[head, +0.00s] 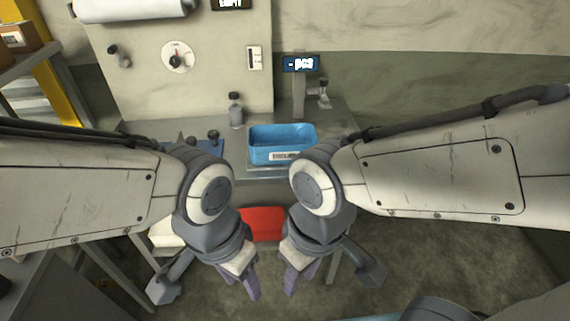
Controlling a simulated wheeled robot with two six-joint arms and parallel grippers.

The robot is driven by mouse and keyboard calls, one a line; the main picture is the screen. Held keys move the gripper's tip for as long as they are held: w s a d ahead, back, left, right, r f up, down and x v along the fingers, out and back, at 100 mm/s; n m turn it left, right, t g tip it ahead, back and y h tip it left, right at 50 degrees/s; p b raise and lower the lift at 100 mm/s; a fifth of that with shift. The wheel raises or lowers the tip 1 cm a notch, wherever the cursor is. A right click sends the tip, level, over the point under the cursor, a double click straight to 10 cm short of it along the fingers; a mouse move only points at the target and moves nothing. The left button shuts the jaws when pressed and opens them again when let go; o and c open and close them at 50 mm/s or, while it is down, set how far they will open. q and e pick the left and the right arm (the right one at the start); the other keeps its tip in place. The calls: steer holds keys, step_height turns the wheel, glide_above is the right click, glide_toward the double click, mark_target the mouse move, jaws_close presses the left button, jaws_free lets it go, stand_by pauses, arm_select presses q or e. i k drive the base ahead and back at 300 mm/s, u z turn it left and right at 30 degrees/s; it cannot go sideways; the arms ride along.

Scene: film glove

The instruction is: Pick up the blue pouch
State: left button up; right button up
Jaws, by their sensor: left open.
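No thing that is clearly a blue pouch shows in the head view. A blue open-topped container (283,143) with a white label on its front sits on the grey bench, beyond my grippers. A flat blue item (208,145) lies further left on the bench, partly hidden by my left arm. My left gripper (250,283) is open, points down in front of the bench and touches nothing that I can see. My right gripper (297,277) hangs just to its right, also pointing down. Its fingers are small and seen from above, so its opening is unclear.
A red bin (263,224) sits below the bench edge, between my wrists. A small bottle-like object (236,110) and a post with a display (300,64) stand on the bench. An upright panel with a dial (178,57) rises behind. A shelf with a box (18,38) is at left.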

mark_target(273, 144)
steer(key=z, duration=0.7)
steer(key=i, duration=0.55)
steer(key=u, duration=0.75)
steer(key=i, duration=0.35)
steer(key=u, duration=0.5)
